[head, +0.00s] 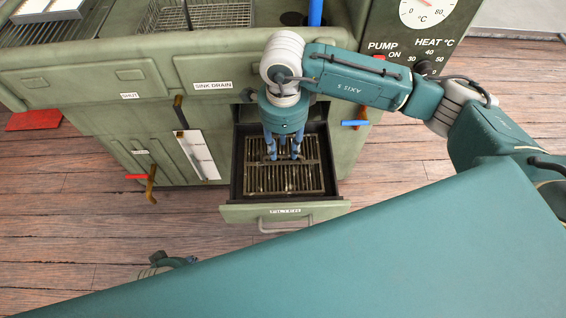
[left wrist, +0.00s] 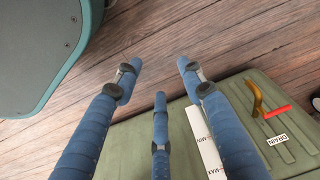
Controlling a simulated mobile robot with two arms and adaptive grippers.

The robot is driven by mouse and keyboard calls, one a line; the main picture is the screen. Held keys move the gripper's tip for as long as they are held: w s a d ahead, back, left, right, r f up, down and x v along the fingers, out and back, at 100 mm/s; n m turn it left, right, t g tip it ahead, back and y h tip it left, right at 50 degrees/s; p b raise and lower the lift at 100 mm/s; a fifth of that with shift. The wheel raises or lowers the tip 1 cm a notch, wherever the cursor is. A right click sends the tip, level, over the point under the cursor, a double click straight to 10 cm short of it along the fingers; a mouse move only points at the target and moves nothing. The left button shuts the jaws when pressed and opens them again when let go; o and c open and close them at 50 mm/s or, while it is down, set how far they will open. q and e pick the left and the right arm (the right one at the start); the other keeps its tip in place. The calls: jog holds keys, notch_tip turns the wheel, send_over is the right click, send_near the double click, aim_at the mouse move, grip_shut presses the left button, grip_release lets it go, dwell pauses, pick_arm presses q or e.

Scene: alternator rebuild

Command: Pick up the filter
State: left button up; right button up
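The filter (head: 285,180) is a dark, slotted rectangular grate lying in the open drawer (head: 312,211) labelled FILTER. My right gripper (head: 284,156) points down over the drawer, above the back half of the filter. Its blue fingers are spread apart, with nothing visible between them. I cannot tell whether the fingertips touch the grate. My left gripper (left wrist: 160,75) is open and empty in the left wrist view, above the wooden floor. In the head view only a little of that arm shows at the lower left.
The green cabinet (head: 110,95) carries a yellow lever with a red end (head: 151,184) left of the drawer and a blue-handled lever (head: 355,122) to its right. A white level gauge (head: 197,155) stands beside the drawer. The wooden floor (head: 90,225) in front is clear.

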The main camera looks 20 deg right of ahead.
aim_at(283, 157)
notch_tip(283, 157, down, 4)
jog(key=shift+f, duration=0.1)
pick_arm(q)
jog(key=shift+w+r, duration=0.1)
jog(key=shift+r, duration=0.75)
pick_arm(e)
grip_shut()
